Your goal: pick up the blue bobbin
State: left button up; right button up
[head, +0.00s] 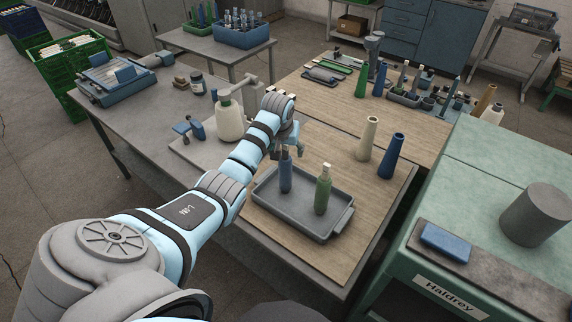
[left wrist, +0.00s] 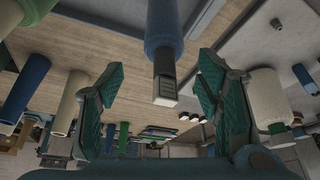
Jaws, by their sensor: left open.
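The blue bobbin (head: 286,176) stands upright in the left part of a shallow grey tray (head: 262,205). A green bobbin (head: 323,192) stands to its right in the same tray. My left gripper (head: 289,150) is above the blue bobbin with its jaws open. In the left wrist view, the blue bobbin (left wrist: 165,28) comes down from the top edge, and its dark tip points between the two spread teal finger pads of the gripper (left wrist: 159,88). No pad visibly touches it. The bobbin's far end is cut off there. My right gripper is not seen.
A cream cone (head: 368,138) and a blue cone (head: 391,156) stand right of the tray on the wooden top. A white bottle (head: 229,119) stands left of my arm. A green cabinet (head: 480,190) is at the right. Bare wood lies between tray and cones.

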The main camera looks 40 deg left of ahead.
aim_at(285, 172)
pick_arm(q)
jog(key=x, duration=0.3)
jog(key=shift+s+a+f+b, duration=0.15)
jog(key=shift+s+f+b, duration=0.05)
jog(key=shift+f+b, duration=0.25)
jog(key=shift+r, duration=0.1)
jog(key=c, duration=1)
